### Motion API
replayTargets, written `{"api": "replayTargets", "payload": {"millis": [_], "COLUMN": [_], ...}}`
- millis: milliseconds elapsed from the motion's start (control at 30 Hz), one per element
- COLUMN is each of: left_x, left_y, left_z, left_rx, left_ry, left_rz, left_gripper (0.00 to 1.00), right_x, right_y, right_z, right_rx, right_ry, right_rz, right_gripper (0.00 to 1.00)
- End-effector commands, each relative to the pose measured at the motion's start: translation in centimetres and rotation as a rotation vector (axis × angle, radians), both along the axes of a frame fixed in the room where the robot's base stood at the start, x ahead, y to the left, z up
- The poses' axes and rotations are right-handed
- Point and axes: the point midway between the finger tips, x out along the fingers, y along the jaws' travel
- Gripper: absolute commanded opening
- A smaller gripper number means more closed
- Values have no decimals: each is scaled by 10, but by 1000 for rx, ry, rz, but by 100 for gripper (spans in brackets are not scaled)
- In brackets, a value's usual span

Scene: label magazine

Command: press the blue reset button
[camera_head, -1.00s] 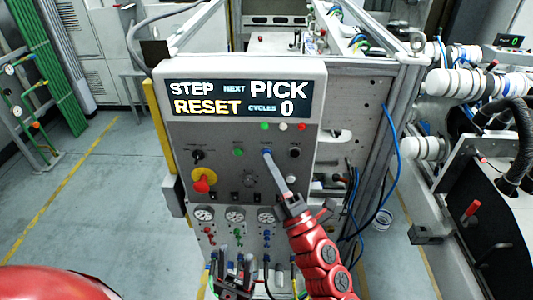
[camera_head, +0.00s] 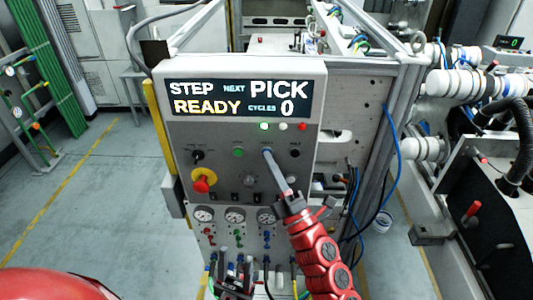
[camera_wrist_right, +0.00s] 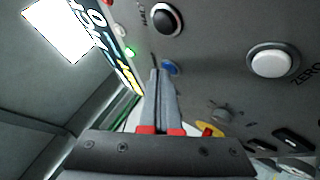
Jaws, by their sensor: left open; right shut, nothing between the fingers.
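The blue button (camera_wrist_right: 171,68) shows in the right wrist view on the grey control panel (camera_head: 222,163), right at the tips of my right gripper (camera_wrist_right: 160,74). In the head view the tip of my right gripper (camera_head: 267,152) covers the button. The fingers are shut with nothing between them and reach up to the panel face. I cannot tell whether they press the button. My left gripper (camera_head: 235,284) is open, low in the head view, in front of the panel's lower part.
The display (camera_head: 238,100) reads STEP READY, NEXT PICK, CYCLES 0. A green button (camera_head: 238,152), a black button (camera_head: 295,152) and a red knob on yellow (camera_head: 203,181) are nearby. Gauges (camera_head: 235,215) and hoses sit below. A white button (camera_wrist_right: 272,62) shows in the wrist view.

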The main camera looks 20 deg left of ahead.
Motion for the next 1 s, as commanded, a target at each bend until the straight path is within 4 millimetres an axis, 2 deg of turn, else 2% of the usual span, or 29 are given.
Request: {"api": "replayTargets", "payload": {"millis": [1000], "left_x": [0], "left_y": [0], "left_z": [1], "left_rx": [0], "left_ry": [0], "left_rz": [0], "left_gripper": [50], "right_x": [-22], "right_y": [-7], "right_z": [0], "right_rx": [-1], "right_ry": [0], "right_rz": [-1], "right_gripper": [0]}}
